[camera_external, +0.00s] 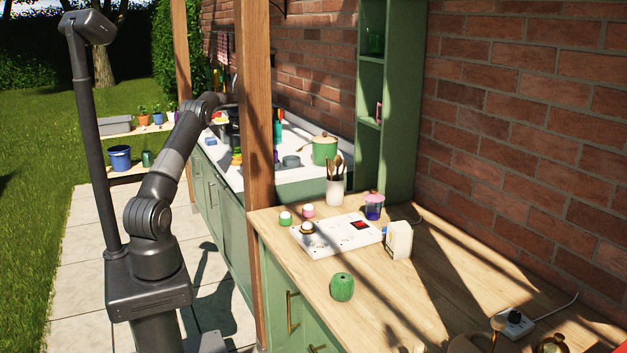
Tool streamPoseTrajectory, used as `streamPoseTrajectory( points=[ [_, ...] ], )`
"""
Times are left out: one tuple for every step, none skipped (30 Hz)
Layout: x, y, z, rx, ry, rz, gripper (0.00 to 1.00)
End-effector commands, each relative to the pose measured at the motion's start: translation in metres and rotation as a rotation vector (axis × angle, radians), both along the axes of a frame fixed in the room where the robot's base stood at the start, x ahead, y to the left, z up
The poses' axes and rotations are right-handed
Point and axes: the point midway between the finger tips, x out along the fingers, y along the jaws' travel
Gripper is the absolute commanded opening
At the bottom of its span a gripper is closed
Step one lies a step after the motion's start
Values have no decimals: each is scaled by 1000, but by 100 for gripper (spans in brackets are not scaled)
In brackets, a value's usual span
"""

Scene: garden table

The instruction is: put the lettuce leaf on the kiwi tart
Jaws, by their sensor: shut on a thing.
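My arm reaches over the far white counter (262,177), and its wrist passes behind the wooden post. My gripper (232,140) is a small dark shape just left of the post, over the counter's near-left part. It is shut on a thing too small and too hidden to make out. Small yellow and orange items (237,159) lie on the counter just below it. I cannot make out the lettuce leaf or the kiwi tart for certain among these small shapes.
The wooden post (257,120) stands close to my wrist. A green lidded pot (325,150) and a teal bottle (278,130) stand on the white counter.

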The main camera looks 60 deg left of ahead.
Motion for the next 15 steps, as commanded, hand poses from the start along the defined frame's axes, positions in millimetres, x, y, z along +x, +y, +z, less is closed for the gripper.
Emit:
streamPoseTrajectory(
  points=[
    [0,0,-2,-1,0,0,18],
    [0,0,-2,0,0,0,18],
    [0,0,-2,0,0,0,18],
    [0,0,-2,0,0,0,18],
    [0,0,-2,0,0,0,18],
    [0,0,-2,0,0,0,18],
    [0,0,-2,0,0,0,18],
    [0,0,-2,0,0,0,18],
    [0,0,-3,0,0,0,18],
    [0,0,-4,0,0,0,18],
    [0,0,-5,0,1,0,18],
    [0,0,-6,0,1,0,18],
    [0,0,-6,0,0,0,40],
    [0,0,-5,0,0,0,43],
    [0,0,-5,0,0,0,46]
  ],
)
